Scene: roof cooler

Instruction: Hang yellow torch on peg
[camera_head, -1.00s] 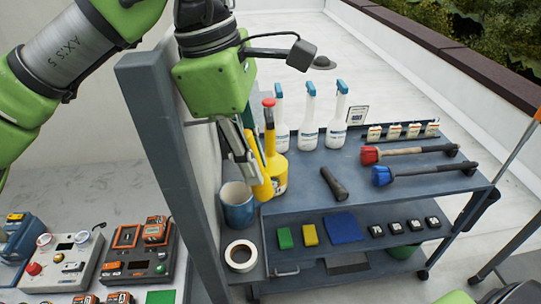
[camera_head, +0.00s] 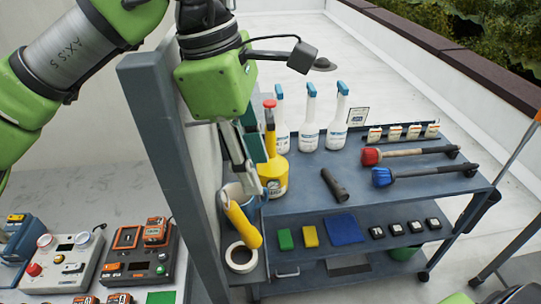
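The yellow torch (camera_head: 243,226) is tilted, below the fingertips of my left gripper (camera_head: 241,180) and in front of the blue mug. The fingers look spread, and the torch appears out of their grip. I cannot tell whether the torch touches the mug or is caught on anything. I do not see a peg; the gripper and the grey upright may hide it. My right gripper is not in view.
The blue mug (camera_head: 228,196) and a white tape roll (camera_head: 241,257) stand beside the grey upright (camera_head: 172,170). A yellow bottle (camera_head: 273,177), white spray bottles (camera_head: 309,128) and a dark torch-like cylinder (camera_head: 334,185) are on the cart's top shelf (camera_head: 300,200).

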